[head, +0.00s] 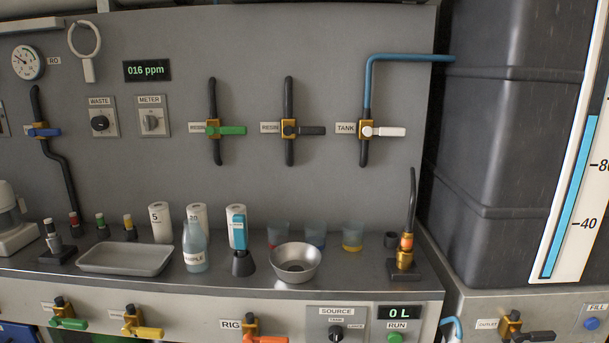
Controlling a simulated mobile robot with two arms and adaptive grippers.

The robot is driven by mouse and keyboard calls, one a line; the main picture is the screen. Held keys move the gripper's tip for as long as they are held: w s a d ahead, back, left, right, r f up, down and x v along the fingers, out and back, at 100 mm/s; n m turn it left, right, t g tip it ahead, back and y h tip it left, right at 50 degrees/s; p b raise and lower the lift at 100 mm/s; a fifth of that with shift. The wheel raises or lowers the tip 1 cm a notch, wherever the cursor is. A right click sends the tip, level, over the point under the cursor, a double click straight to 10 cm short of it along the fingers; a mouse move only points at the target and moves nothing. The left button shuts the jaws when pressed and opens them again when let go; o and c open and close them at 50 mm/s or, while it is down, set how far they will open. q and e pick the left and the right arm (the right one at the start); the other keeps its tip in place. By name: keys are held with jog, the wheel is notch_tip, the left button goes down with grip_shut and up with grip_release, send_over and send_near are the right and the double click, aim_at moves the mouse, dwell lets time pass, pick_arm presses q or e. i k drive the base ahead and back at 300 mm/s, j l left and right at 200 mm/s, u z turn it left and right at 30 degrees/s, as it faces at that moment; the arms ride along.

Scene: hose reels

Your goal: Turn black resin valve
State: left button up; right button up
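The black resin valve (311,130) is on the grey back panel, right of a label (270,128) that appears to read RESIN. Its brass body (289,129) sits on a vertical black hose. Its black lever points right, level, across the line of the hose. Nothing covers it. Neither of my grippers is in view.
A green-handled valve (229,130) is left of it and a white-handled TANK valve (391,131) right, both levers level. Below, the counter holds a tray (126,258), a sample bottle (195,247), a steel bowl (297,263) and cups. A dark tank (510,140) stands right.

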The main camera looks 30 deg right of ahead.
aim_at(288, 131)
jog(key=z, duration=1.05)
jog(key=i+l+z, duration=0.1)
jog(key=l, duration=0.15)
